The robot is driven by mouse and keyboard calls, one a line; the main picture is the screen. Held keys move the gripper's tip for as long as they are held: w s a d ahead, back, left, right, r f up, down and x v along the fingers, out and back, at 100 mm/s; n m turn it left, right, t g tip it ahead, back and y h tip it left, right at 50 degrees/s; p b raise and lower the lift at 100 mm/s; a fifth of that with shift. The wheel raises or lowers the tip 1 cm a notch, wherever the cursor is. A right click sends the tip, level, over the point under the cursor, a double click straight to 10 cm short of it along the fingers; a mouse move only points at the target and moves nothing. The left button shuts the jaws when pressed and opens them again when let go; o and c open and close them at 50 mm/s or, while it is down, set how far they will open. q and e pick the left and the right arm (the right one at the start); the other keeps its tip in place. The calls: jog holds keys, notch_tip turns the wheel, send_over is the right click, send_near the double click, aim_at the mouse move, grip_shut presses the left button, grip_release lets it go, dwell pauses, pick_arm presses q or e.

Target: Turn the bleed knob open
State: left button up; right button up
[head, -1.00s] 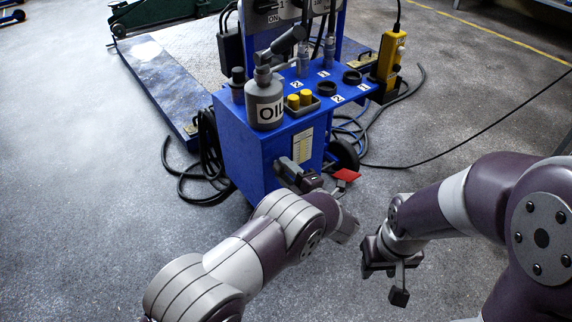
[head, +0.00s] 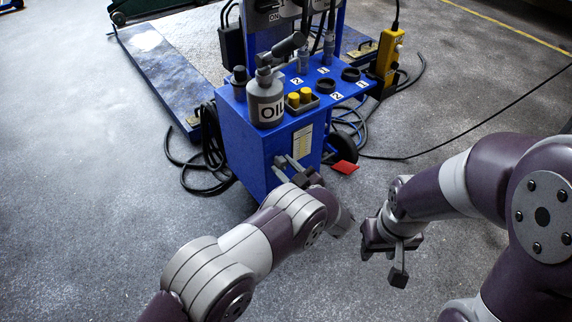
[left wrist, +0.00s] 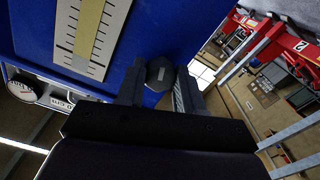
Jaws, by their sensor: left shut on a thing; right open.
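The bleed knob (left wrist: 160,73) is a small dark faceted knob on the front of the blue cabinet (left wrist: 190,25), beside the level scale. My left gripper shows in the head view (head: 292,168) low at the cabinet front. In the left wrist view (left wrist: 159,88) its two fingers are on either side of the knob and shut on it. In the head view the knob is hidden by the gripper and arm. My right gripper (head: 396,262) is open and empty, above the floor at the right, apart from the cabinet.
A red pedal (head: 344,168) sticks out low at the right. Black hoses (head: 205,165) lie on the left. The front floor is clear.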

pick_arm(q)
jog(key=shift+m+p, duration=0.4)
jog(key=shift+m, duration=1.4)
jog(key=shift+s+f, duration=0.1)
jog(key=o, duration=1)
jog(key=shift+o, duration=0.2)
